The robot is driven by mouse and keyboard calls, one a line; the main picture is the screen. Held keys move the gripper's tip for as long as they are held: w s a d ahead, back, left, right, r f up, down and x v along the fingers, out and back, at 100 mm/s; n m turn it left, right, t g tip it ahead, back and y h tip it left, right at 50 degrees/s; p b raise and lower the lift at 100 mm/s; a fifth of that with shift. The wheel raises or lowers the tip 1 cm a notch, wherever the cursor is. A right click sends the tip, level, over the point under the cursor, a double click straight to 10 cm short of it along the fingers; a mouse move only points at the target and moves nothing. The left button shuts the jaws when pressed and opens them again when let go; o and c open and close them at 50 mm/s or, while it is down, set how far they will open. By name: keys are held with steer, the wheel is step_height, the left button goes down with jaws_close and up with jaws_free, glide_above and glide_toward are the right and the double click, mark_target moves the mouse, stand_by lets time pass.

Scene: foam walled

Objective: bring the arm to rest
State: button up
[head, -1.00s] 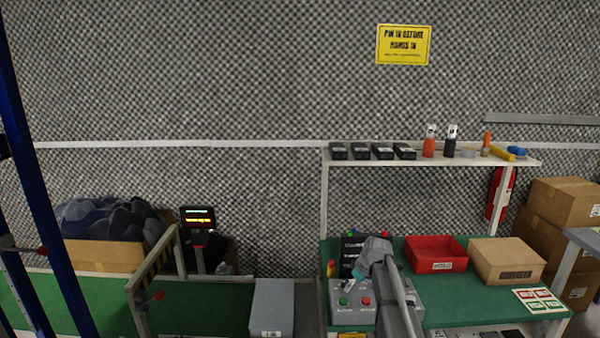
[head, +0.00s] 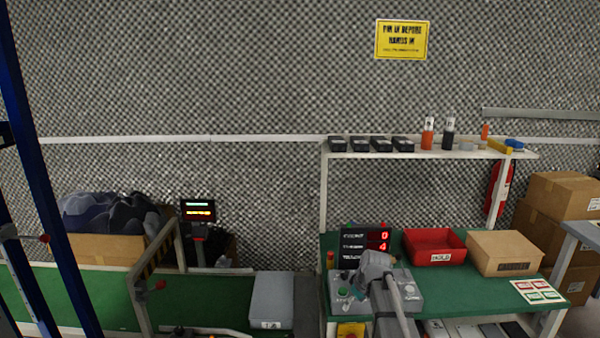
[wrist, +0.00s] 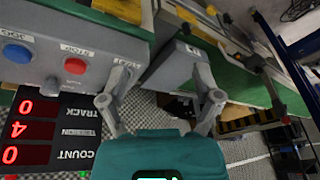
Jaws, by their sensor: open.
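My gripper (wrist: 160,103) shows in the wrist view with its two grey fingers spread apart and nothing between them. The floor and a grey box lie beyond the fingers. In the head view my arm reaches up from the bottom edge, its wrist in front of the grey control box (head: 421,288) on the green bench. The fingers are mostly hidden or too small to make out there. The control box also shows at the upper left of the wrist view (wrist: 95,45), with blue and red buttons, beside the gripper.
A counter display (head: 354,245) stands behind the control box. A red bin (head: 435,259) and a cardboard box (head: 505,267) sit to its right. A shelf (head: 440,155) with bottles and black boxes is above. A grey box (head: 272,300) and a railed green conveyor (head: 95,300) are left.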

steer(key=s+f+m+g+h+b, duration=0.1)
steer(key=s+f+m+b, duration=0.25)
steer(key=s, duration=0.75)
steer(key=s+f+m+g+h+b, duration=0.1)
steer(key=s+f+m+b, duration=0.25)
steer(key=s, duration=0.65)
step_height(320, 180, up, 20)
steer(key=p, duration=2)
steer(key=shift+f+p, duration=0.25)
steer(key=shift+p, duration=0.15)
